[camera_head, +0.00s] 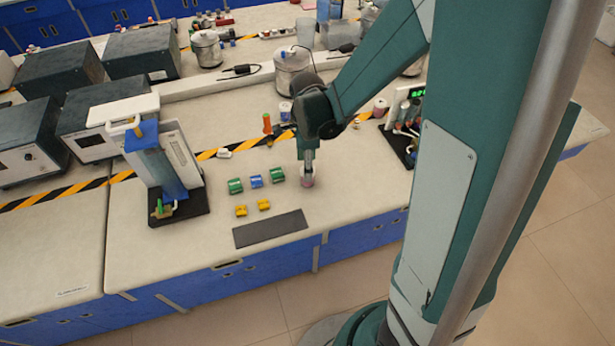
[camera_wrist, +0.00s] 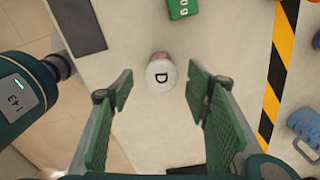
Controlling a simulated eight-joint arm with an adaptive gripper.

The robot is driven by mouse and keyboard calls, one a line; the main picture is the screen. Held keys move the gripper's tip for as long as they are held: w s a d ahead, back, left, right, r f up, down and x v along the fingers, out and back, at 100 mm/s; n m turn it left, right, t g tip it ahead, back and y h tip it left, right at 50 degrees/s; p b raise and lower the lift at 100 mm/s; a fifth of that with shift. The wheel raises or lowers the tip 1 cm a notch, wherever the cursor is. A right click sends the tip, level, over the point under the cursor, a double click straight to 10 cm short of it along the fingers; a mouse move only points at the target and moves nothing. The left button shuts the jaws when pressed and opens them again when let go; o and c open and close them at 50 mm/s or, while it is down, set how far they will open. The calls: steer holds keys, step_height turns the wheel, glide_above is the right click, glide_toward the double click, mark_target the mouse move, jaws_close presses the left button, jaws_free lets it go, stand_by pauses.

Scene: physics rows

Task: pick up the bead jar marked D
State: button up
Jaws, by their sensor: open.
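The jar marked D (camera_wrist: 160,76) has a round white lid with a black D and a pinkish body. It stands on the pale bench, and in the head view the jar (camera_head: 307,181) is directly under my gripper (camera_head: 308,163). In the wrist view my gripper (camera_wrist: 158,88) is open, with one green padded finger on each side of the jar. Gaps show between the lid and both fingers. I cannot tell how far the fingertips are above or beside the jar in height.
Green, blue and yellow blocks (camera_head: 256,181) lie left of the jar. A dark flat mat (camera_head: 270,229) lies near the bench's front edge. A stand with a blue part (camera_head: 160,170) is further left, and a dark rack (camera_head: 400,140) is to the right. Striped tape (camera_wrist: 276,70) crosses the bench.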

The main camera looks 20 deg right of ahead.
steer(key=shift+f, duration=0.1)
steer(key=shift+w+f+b, duration=0.1)
steer(key=shift+f+b, duration=0.45)
steer(key=shift+f, duration=1.95)
steer(key=c, duration=1.1)
